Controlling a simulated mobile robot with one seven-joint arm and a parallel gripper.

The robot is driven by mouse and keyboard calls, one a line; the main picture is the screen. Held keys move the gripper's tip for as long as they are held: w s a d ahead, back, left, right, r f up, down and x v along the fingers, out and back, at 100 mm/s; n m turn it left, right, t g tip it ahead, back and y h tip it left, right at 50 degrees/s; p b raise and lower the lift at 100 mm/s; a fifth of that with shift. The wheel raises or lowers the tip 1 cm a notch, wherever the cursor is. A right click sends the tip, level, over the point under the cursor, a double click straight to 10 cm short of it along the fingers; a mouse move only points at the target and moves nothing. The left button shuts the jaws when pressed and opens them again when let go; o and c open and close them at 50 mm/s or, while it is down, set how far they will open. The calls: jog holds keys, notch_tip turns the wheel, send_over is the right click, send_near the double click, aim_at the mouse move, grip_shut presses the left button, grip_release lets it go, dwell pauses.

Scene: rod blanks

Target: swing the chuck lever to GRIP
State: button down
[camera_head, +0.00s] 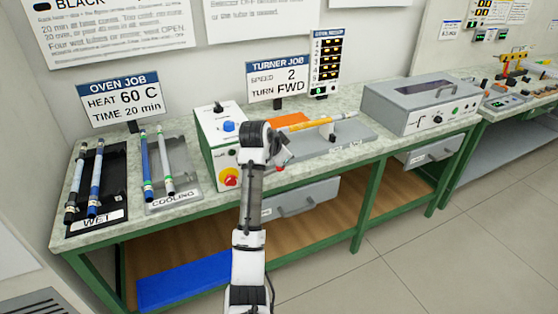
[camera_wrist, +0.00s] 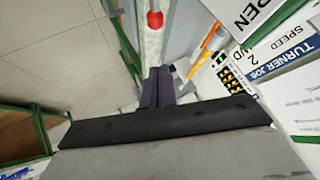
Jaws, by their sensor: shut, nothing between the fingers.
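The turner (camera_head: 222,140) is a white box at the middle of the bench, with a blue knob on its face and a red button on yellow below. A yellow-orange rod (camera_head: 308,124) lies along its grey bed; it also shows in the wrist view (camera_wrist: 210,38). A red knob (camera_wrist: 155,20) shows beyond my fingertips in the wrist view, apart from them; it may be the chuck lever's end. The lever's shaft and its position are not clear. My gripper (camera_wrist: 157,74) is shut and empty. In the head view it is beside the turner's right side, partly hidden by my arm.
Left of the turner are a black WET tray (camera_head: 115,190) and a grey COOLING tray (camera_head: 188,158), each with rods. A grey oven-like box (camera_head: 422,105) stands right. Signs (camera_head: 278,78) stand behind. A drawer (camera_head: 300,197) is below the bench top.

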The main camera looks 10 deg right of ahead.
jog(key=s+r+b, duration=0.1)
jog(key=s+r, duration=0.2)
jog(key=r, duration=0.2)
jog(key=shift+d+r, duration=0.15)
jog(key=shift+r, duration=0.2)
jog(key=shift+s, duration=0.1)
